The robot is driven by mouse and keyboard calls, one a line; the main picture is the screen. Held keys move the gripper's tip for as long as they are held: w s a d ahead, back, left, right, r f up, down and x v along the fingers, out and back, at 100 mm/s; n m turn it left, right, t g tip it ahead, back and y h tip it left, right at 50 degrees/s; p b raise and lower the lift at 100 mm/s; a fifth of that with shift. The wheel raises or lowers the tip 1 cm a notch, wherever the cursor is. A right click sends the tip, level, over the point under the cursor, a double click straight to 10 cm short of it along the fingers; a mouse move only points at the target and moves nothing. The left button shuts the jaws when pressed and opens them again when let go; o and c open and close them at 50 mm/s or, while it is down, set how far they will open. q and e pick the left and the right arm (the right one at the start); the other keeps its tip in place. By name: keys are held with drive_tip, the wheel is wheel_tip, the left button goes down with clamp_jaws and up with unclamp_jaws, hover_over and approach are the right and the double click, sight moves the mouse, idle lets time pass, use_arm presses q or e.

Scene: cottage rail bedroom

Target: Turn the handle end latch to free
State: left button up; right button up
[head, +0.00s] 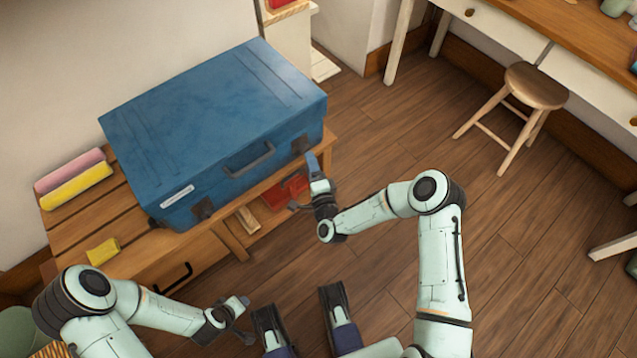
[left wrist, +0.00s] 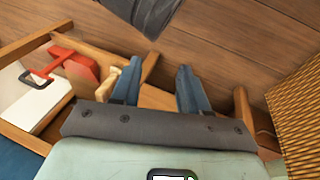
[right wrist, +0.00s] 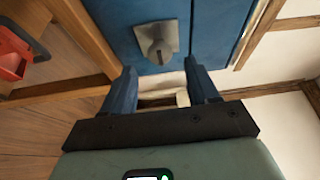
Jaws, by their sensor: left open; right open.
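A blue case (head: 215,110) lies flat and closed on a wooden slatted bench. In the right wrist view a grey latch plate with a turning knob (right wrist: 157,42) sits on the blue face, beyond the fingertips. My right gripper (head: 313,162) is open and empty, just in front of the right-end latch, apart from it in the wrist view (right wrist: 162,85). My left gripper (head: 243,304) is open and empty, low in front of the bench, also in its wrist view (left wrist: 157,85).
Pink and yellow rolls (head: 74,185) and a yellow block (head: 102,251) lie on the bench (head: 75,222). Red items (head: 287,192) sit on the shelf below. A stool (head: 537,86) and a desk stand at the right. The wooden floor between is clear.

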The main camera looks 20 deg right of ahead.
use_arm(q)
drive_tip(key=s, duration=0.1)
drive_tip(key=s+d+r+p, duration=0.1)
drive_tip(key=s+g, duration=0.1)
drive_tip(key=shift+d+r, duration=0.25)
drive_tip(key=shift+r, duration=0.1)
use_arm(e)
drive_tip(key=s, duration=0.9)
drive_tip(key=shift+a, duration=0.2)
drive_tip(key=shift+w, duration=0.1)
